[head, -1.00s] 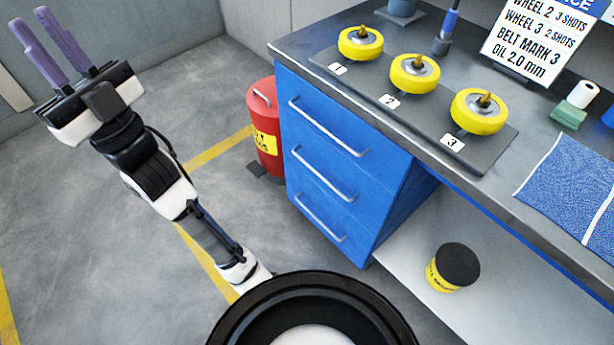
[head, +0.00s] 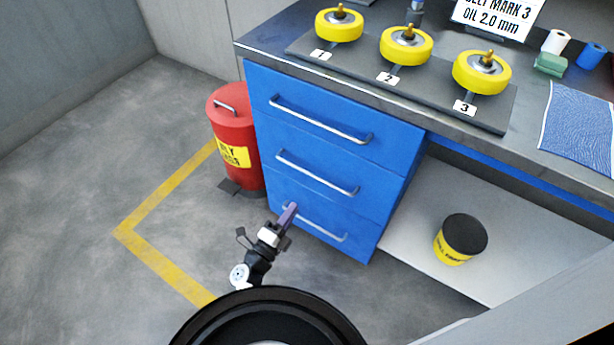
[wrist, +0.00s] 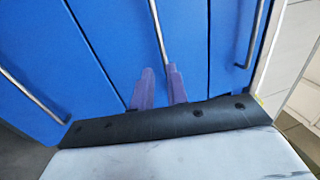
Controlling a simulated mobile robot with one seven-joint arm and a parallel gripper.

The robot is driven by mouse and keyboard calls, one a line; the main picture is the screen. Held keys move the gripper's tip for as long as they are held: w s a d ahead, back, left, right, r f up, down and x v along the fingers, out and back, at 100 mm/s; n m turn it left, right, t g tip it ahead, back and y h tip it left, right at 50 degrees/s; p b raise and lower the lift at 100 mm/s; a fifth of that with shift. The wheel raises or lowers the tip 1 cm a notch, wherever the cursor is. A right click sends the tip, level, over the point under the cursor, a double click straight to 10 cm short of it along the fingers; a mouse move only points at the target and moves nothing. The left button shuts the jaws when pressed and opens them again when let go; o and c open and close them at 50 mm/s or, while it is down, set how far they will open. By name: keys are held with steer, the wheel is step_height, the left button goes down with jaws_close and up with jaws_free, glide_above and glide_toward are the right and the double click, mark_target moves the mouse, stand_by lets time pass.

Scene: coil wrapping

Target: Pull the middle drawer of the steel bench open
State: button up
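The steel bench has a blue unit of three drawers, all flush and shut. The middle drawer (head: 300,185) has a silver bar handle (head: 318,173). My gripper (head: 289,212) is low in front of the unit, its purple fingers overlapping the left end of the bottom handle in the head view. In the wrist view, my gripper (wrist: 160,80) points at the drawer fronts with a narrow gap between its fingers. The middle handle (wrist: 157,30) runs down towards that gap, with a handle on either side. No contact is clear.
A red bin (head: 233,135) stands left of the drawers. Yellow wheels (head: 406,46) sit on a plate on the bench top. A black-and-yellow tub (head: 461,240) is on the lower shelf at right. The floor left of my arm is clear.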

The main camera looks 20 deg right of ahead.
mark_target(314, 177)
steer(key=p+x, duration=0.1)
steer(key=x, duration=1.2)
steer(key=shift+r+p, duration=0.1)
steer(key=shift+p, duration=0.3)
steer(key=shift+a, duration=0.1)
jaws_close()
